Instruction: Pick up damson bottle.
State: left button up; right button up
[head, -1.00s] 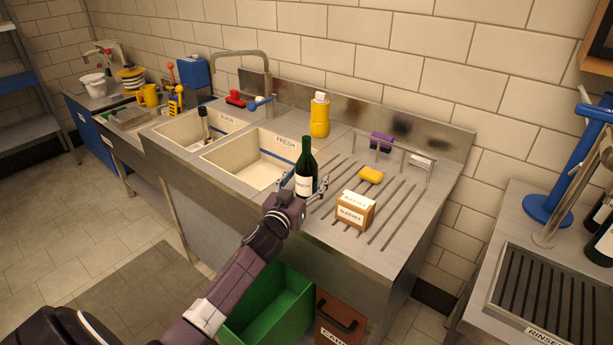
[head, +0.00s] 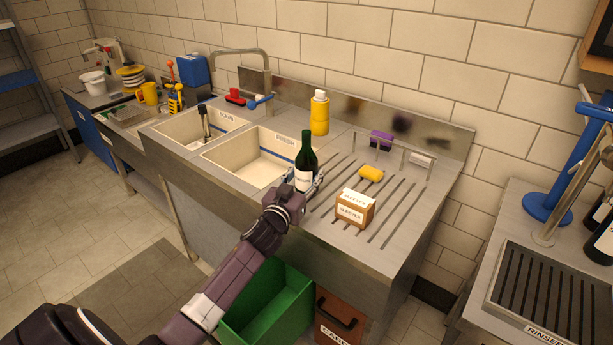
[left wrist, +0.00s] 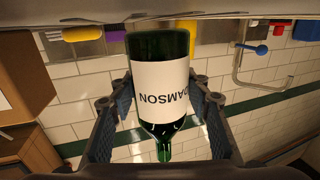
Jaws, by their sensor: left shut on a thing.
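The damson bottle (head: 305,164) is dark green with a white label and stands upright on the ribbed drainboard of the sink unit, beside the basin marked FRESH. In the left wrist view the bottle (left wrist: 162,90) appears upside down, with DAMSON readable on its label. My left gripper (head: 305,187) reaches in from the front, with its fingers around the lower part of the bottle. In the left wrist view its two padded fingers (left wrist: 163,118) flank the bottle, and it is shut on it. I cannot see a gap under the bottle. My right gripper is not in view.
A SLEEVES box (head: 354,209) stands close to the right of the bottle, with a yellow sponge (head: 370,174) behind it. A yellow bottle (head: 319,114) stands at the back. The FRESH basin (head: 250,163) lies to the left. A green bin (head: 268,306) is below.

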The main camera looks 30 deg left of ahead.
pick_arm(q)
notch_tip(320, 180, up, 19)
jog(key=p, duration=0.1)
send_over(306, 132)
jog(key=shift+w, duration=0.1)
